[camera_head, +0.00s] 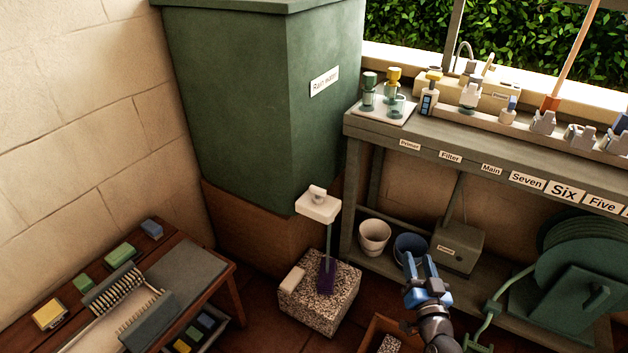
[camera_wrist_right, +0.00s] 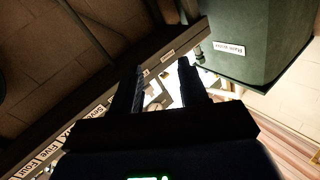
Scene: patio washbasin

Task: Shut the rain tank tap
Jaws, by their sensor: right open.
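The green rain tank (camera_head: 245,100) stands at the back against the wall, with a white "Rain water" label on its front. It also shows at the upper right of the right wrist view (camera_wrist_right: 262,50). I cannot make out a tap on the tank for certain. A cream block with a rounded knob (camera_head: 318,206) shows in front of its lower edge, above a thin post. My right gripper (camera_head: 420,264) is open and empty, low in front of the bench and apart from the tank. Its two dark fingers also show in the right wrist view (camera_wrist_right: 164,88). My left gripper is out of view.
The grey bench (camera_head: 400,146) with labels and several bottles and fittings runs along the right. A speckled stone block (camera_head: 322,312) stands on the floor before the tank. A green hose reel (camera_head: 580,260) is at right, a wooden side table (camera_head: 232,268) at left.

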